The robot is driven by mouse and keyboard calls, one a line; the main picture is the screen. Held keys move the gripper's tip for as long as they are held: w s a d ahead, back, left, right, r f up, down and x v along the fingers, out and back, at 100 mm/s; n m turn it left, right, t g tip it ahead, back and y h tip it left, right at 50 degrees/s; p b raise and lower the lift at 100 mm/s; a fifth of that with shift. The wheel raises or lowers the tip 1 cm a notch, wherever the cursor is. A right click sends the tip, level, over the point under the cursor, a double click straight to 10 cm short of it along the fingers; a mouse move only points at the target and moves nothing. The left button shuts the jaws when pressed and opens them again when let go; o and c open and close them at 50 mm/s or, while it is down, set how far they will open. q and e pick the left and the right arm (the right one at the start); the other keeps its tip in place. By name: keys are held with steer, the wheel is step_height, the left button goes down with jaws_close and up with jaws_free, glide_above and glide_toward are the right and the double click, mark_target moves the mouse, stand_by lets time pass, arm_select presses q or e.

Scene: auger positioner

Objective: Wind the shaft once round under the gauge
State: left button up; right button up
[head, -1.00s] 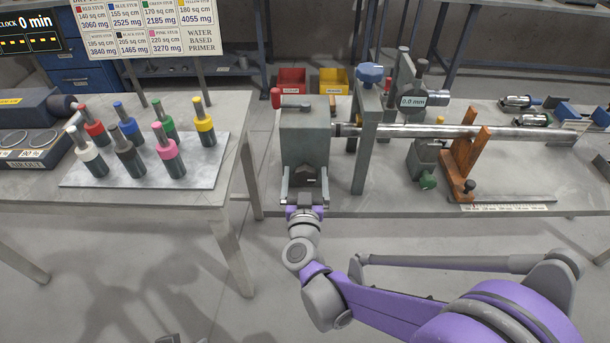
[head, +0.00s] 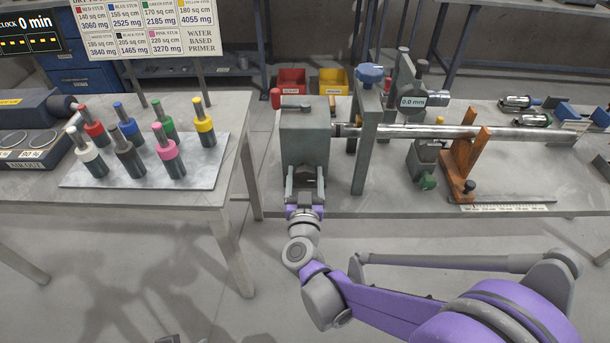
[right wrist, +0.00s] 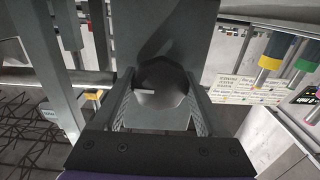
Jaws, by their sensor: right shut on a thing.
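The long steel shaft (head: 400,131) runs level to the right from the grey headstock block (head: 305,138). It passes through a grey upright and by the gauge (head: 413,102), which reads 0.0 mm, and crosses an orange-brown support (head: 465,158). My right gripper (head: 305,178) is at the block's front face, its fingers on either side of a dark knob (head: 309,174). In the right wrist view the fingers are closed on this dark, faceted knob (right wrist: 162,85), which bears a pale mark. The fingers hide its sides. My left gripper is not in view.
A blue knob (head: 370,73) tops the upright. A ruler strip (head: 505,206) lies along the bench front. The left table holds a tray (head: 85,181) of coloured stubs. Red (head: 291,78) and yellow bins stand behind.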

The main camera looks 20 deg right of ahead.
steer(key=m, duration=0.5)
steer(key=shift+m, duration=0.4)
steer(key=m, duration=0.6)
stand_by(0.3)
steer(key=o, duration=1.3)
steer(key=v, duration=1.1)
steer(key=shift+p, duration=0.35)
steer(key=shift+w+r, duration=0.1)
